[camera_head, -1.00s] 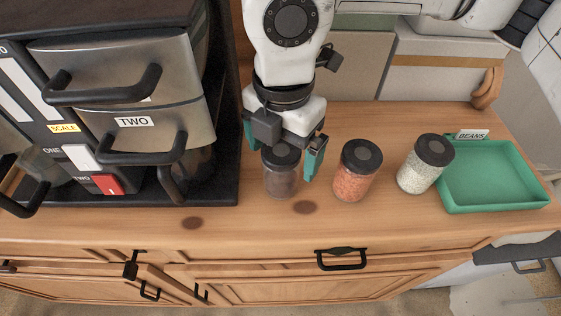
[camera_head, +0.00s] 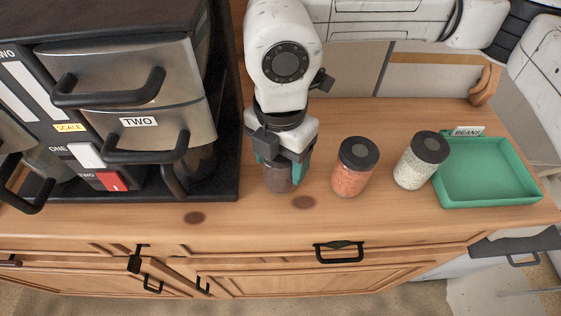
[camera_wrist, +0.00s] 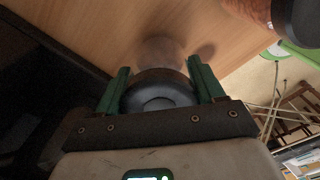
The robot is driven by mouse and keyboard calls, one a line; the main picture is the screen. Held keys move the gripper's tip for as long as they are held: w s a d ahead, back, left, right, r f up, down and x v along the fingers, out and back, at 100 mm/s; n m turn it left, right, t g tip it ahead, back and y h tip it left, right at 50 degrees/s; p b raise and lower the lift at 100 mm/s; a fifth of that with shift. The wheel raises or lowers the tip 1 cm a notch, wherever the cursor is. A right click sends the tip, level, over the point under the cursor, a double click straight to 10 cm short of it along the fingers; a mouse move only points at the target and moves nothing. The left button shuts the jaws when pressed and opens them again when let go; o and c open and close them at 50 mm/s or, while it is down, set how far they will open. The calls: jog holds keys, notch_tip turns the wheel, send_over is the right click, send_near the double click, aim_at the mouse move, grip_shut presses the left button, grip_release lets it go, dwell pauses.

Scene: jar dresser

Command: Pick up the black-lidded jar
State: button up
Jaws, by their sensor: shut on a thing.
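Three jars with black lids stand in a row on the wooden dresser top. The left one, a dark-filled jar (camera_head: 279,186), is between the green fingers of my gripper (camera_head: 283,172), which hides its lid in the head view. In the wrist view my gripper (camera_wrist: 163,92) has its fingers on both sides of the round black lid (camera_wrist: 158,92), shut on it. The jar looks upright at the dresser surface; I cannot tell whether it is lifted. A jar with orange-red contents (camera_head: 351,181) stands to its right, and a jar with pale contents (camera_head: 411,174) farther right.
A black and steel machine (camera_head: 142,120) with handles stands close on the left. A green tray (camera_head: 486,203) with a BEANS label (camera_head: 468,131) is at the right. The dresser top (camera_head: 320,222) is clear in front of the jars. A drawer handle (camera_head: 339,251) is below.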

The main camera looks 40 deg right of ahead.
jog(key=c, duration=0.6)
jog(key=shift+r, duration=0.15)
